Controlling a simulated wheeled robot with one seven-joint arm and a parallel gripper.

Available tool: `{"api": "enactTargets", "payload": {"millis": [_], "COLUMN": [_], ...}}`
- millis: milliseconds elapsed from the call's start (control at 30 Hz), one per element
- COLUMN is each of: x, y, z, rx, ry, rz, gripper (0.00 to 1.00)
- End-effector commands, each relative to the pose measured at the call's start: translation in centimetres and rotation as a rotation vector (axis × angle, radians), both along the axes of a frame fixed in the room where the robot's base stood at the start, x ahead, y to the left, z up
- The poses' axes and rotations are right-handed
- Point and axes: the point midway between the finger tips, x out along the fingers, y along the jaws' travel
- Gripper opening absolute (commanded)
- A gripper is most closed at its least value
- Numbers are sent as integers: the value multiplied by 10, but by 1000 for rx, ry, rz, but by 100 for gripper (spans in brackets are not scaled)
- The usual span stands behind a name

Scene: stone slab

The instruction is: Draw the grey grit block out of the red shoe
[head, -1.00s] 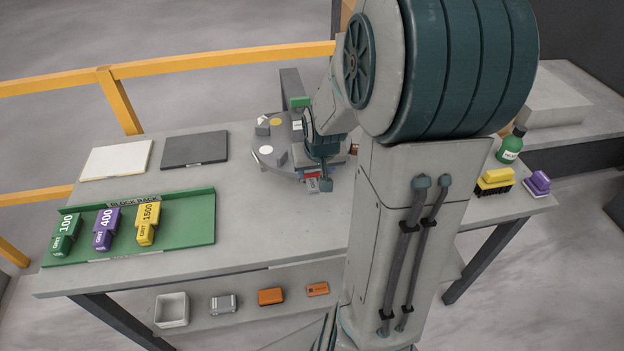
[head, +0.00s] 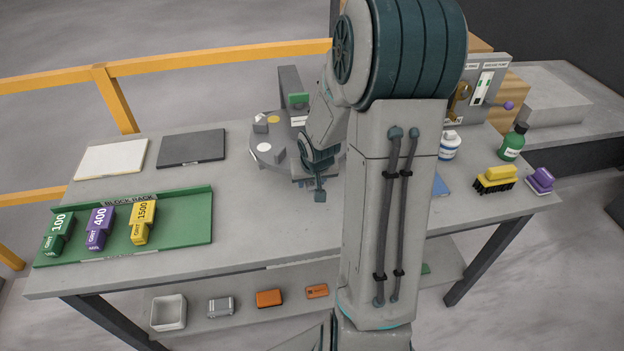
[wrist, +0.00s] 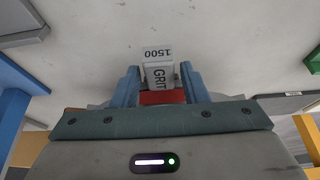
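The red shoe (wrist: 160,97) shows as a red strip between the block and my palm. The fingers flank the block closely, with slim gaps at the tips; whether they press on it I cannot tell. How deep the block sits in the shoe is hidden. In the head view my wrist is at the front edge of the round grey turntable (head: 262,154), and my arm hides the block and shoe.
A green block rack (head: 190,234) with green, purple and yellow grit blocks stands at the front left. Behind it lie a white plate (head: 110,159) and a dark plate (head: 192,147). Bottles and brushes (head: 495,180) stand at the right. The bench's front middle is clear.

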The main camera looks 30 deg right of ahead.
Motion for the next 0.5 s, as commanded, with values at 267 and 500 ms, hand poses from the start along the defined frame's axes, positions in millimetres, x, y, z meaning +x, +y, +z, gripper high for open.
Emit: {"api": "enactTargets", "payload": {"millis": [267,500], "x": [0,-6], "y": [0,2], "z": [1,1], "rx": [0,0], "ry": [-1,0], "rz": [0,0], "gripper": [0,0]}}
